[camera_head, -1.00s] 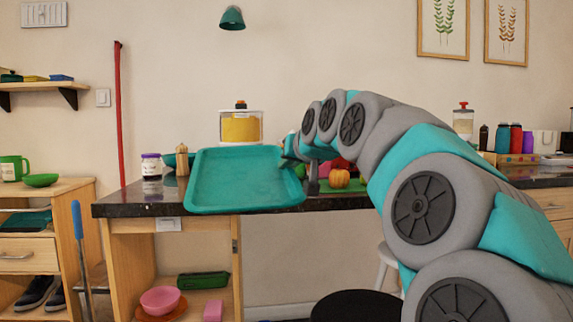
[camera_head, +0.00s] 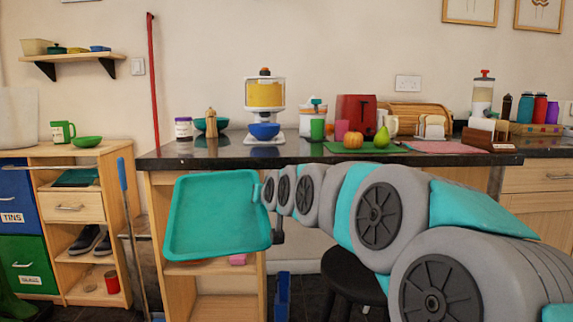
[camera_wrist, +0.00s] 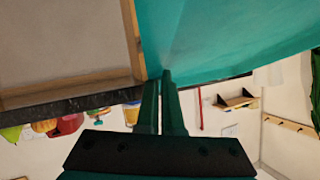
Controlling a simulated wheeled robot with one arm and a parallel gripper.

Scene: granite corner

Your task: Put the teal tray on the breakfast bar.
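The teal tray (camera_head: 215,215) hangs in front of the breakfast bar in the head view, below the level of its top and tilted with its inside facing me. My gripper (camera_head: 268,190) is at the tray's right edge. In the wrist view the fingers (camera_wrist: 165,85) are close together at the edge of the tray (camera_wrist: 225,35), shut on it; the exact grip is partly hidden. The breakfast bar (camera_head: 225,160) has a dark stone top on a wooden base.
The bar top holds a juice dispenser with a blue bowl (camera_head: 264,130), a jar (camera_head: 184,129), a red toaster (camera_head: 356,115), and a green board with a pear (camera_head: 382,138). A black stool (camera_head: 352,272) stands below. A wooden cabinet (camera_head: 75,205) is at left.

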